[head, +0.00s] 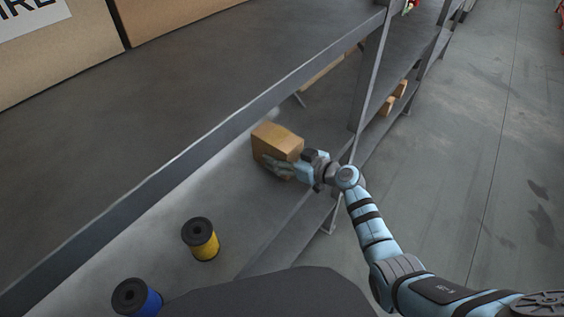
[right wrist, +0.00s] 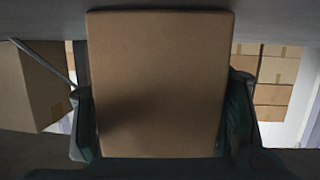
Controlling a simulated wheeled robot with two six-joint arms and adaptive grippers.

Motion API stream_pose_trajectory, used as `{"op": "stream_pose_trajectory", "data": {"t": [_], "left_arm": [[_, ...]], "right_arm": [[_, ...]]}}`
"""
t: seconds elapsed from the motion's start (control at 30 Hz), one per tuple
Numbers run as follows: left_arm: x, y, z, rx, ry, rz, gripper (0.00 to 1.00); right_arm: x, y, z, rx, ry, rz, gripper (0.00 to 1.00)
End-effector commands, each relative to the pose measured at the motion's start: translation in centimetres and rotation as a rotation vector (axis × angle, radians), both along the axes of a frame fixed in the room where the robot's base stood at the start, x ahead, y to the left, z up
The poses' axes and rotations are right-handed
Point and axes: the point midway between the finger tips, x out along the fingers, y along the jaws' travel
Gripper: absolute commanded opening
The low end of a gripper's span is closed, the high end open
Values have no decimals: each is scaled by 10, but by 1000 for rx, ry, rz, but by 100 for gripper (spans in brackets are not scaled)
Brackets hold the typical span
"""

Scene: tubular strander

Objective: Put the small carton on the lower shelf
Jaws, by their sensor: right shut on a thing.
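The small carton (head: 277,141) is a brown cardboard box in the head view, at the lower shelf (head: 262,215), below the upper shelf's front edge. My right gripper (head: 284,167) is shut on it, reaching in from the right. In the right wrist view the carton (right wrist: 160,85) fills the middle, with one finger of the right gripper (right wrist: 160,125) on each side. I cannot tell whether the carton's underside touches the shelf. My left gripper is not in view.
A yellow spool (head: 201,239) and a blue spool (head: 137,298) stand on the lower shelf at the lower left. A grey upright post (head: 368,85) rises just behind my right wrist. Other cartons (right wrist: 273,80) show in the right wrist view. Open floor (head: 500,170) lies to the right.

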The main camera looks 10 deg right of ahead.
Motion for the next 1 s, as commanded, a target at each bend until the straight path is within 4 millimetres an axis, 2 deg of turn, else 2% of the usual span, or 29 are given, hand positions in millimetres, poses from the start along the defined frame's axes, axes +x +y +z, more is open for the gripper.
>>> {"op": "stream_pose_trajectory", "data": {"t": [0.13,0.17,0.3,0.6,0.73,0.87,1.0], "left_arm": [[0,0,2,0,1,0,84],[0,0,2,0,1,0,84],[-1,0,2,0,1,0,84],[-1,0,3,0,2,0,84],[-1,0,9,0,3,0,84],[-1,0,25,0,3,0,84],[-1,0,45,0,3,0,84]], "right_arm": [[0,0,1,-2,1,0,4],[-1,0,0,-3,4,0,68],[-1,0,1,-2,3,0,89],[-1,-1,1,-2,3,0,89],[-6,-5,4,-2,4,-1,89],[-24,-17,14,-4,6,-1,89],[-53,-37,26,-5,6,0,89]]}}
